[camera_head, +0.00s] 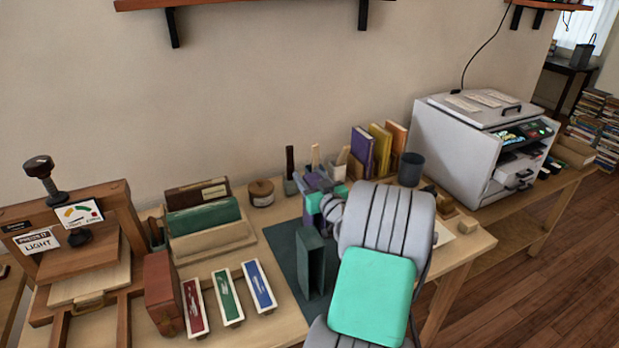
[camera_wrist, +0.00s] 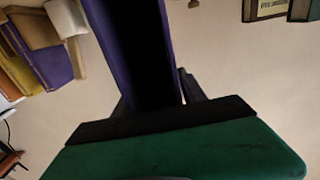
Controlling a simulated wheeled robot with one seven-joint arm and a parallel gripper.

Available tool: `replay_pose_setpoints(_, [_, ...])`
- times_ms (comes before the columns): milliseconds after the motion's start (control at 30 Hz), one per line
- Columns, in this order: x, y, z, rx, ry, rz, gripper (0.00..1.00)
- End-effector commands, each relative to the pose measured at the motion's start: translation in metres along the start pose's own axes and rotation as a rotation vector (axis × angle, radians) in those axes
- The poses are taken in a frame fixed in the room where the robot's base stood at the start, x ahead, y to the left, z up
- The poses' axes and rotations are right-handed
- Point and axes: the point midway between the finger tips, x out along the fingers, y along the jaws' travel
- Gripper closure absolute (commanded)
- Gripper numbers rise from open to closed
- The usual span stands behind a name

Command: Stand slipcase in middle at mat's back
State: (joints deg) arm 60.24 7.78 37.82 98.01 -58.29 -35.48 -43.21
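A purple slipcase (camera_head: 317,179) is at my gripper (camera_head: 322,190), over the back part of the dark mat (camera_head: 283,240). In the wrist view the purple slipcase (camera_wrist: 162,40) shows its dark open side and sits between the dark fingers of my gripper (camera_wrist: 160,100), which looks shut on it. Whether its lower edge touches the mat is hidden. A dark green slipcase (camera_head: 310,262) stands upright on the mat, nearer the front, its open side showing. My arm covers the right part of the mat.
Red, green and blue labelled strips (camera_head: 228,297) and a reddish box (camera_head: 162,292) lie left of the mat. Books in a holder (camera_head: 172,222), a round tin (camera_head: 262,192), upright books (camera_head: 378,148), a dark cup (camera_head: 411,169) and a printer (camera_head: 470,145) line the back.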

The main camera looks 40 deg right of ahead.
Motion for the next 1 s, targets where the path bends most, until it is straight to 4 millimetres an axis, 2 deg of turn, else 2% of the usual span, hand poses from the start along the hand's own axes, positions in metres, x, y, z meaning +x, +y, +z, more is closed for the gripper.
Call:
replay_pose_setpoints(133, [0.000,0.000,0.000,0.000,0.000,0.000,0.40])
replay_pose_setpoints(467, [-0.002,0.001,-0.006,0.000,0.000,0.001,0.40])
replay_pose_setpoints(567, [-0.021,0.002,-0.002,0.001,0.000,0.005,0.40])
replay_pose_setpoints(800, [-0.085,0.003,-0.001,0.001,0.000,0.007,0.40])
replay_pose_setpoints(900, [-0.104,0.002,-0.002,0.000,0.000,0.006,0.40])
replay_pose_setpoints(1000, [-0.116,0.001,-0.003,0.000,0.000,0.003,0.40])
